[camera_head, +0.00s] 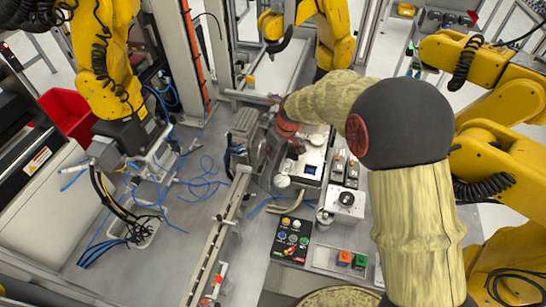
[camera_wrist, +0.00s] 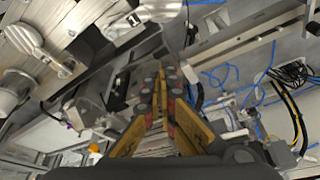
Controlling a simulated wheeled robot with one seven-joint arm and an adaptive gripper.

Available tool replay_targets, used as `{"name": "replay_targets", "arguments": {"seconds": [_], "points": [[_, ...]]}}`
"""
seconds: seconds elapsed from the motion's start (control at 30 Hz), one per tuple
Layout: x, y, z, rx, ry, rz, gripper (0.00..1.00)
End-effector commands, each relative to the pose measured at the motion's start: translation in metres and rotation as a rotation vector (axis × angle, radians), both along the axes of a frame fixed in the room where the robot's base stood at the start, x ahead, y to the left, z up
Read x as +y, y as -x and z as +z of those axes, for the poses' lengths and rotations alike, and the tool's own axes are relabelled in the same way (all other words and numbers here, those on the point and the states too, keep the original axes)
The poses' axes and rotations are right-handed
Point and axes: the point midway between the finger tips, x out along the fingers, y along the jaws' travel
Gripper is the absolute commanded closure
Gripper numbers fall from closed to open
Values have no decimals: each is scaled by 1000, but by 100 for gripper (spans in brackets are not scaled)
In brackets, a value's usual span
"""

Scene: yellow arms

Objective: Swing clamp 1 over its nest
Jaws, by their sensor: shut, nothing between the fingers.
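My gripper (camera_wrist: 158,78) shows in the wrist view with its yellow and dark fingers drawn together at the tips, holding nothing. In the head view its fingers are hidden or too small to make out beyond the red wrist part of my arm. Two pale, lever-like pieces, possibly swing clamps, lie at the top of the wrist view: one at the left (camera_wrist: 40,40) and one at the top middle (camera_wrist: 155,10). Both are apart from the fingertips.
Blue cables (camera_head: 203,180) lie on the left table. Yellow robot arms (camera_head: 500,75) stand around the bench.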

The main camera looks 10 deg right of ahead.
Motion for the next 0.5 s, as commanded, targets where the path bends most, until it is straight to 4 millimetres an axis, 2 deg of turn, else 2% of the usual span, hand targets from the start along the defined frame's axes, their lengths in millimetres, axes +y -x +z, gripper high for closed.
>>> {"name": "replay_targets", "arguments": {"seconds": [0.2,0.5], "points": [[9,-10,-39,4,0,1,100],[18,-23,-82,2,1,1,100]]}}
